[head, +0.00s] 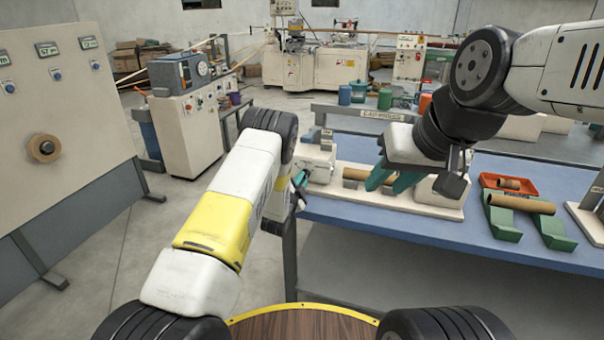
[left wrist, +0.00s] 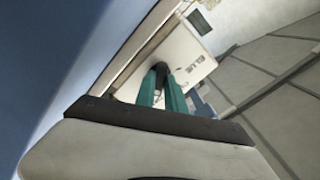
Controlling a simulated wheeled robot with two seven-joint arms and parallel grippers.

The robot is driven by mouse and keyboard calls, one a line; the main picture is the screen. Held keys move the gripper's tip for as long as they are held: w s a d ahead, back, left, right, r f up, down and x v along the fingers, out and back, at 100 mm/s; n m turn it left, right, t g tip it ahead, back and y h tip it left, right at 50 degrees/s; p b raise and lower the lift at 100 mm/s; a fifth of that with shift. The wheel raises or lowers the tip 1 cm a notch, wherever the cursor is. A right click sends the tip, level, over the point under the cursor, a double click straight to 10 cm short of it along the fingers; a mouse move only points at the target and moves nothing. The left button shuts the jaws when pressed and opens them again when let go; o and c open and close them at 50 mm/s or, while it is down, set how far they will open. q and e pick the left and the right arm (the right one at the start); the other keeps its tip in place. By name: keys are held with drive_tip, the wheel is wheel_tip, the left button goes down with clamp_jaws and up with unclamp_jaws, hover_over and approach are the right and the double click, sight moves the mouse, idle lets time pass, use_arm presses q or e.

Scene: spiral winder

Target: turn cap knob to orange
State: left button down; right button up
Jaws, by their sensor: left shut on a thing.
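The pale box (head: 318,166) stands at the left end of the blue bench. My left gripper (head: 300,186) is at its front left side, partly hidden by my arm. In the left wrist view its teal fingers (left wrist: 163,85) are shut on a dark knob (left wrist: 160,68) on the pale face printed "GLUE" (left wrist: 192,57). The fingers cover most of the knob, and I cannot see its pointer or an orange mark. My right gripper (head: 393,180) is open, its teal fingers apart above the pale fixture (head: 440,207) near a brown tube (head: 354,174).
The blue bench (head: 350,217) also holds green stands (head: 503,222) with a brown tube (head: 520,204) across them and an orange tray (head: 492,182). A "CAP PRESS" sign (head: 380,115) stands on the rear rail. A control panel (head: 80,120) is at the left, with open floor between.

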use_arm(q)
drive_tip(key=shift+f, duration=0.1)
idle(0.5)
drive_tip(key=c, duration=1.4)
unclamp_jaws()
drive_tip(key=v, duration=0.8)
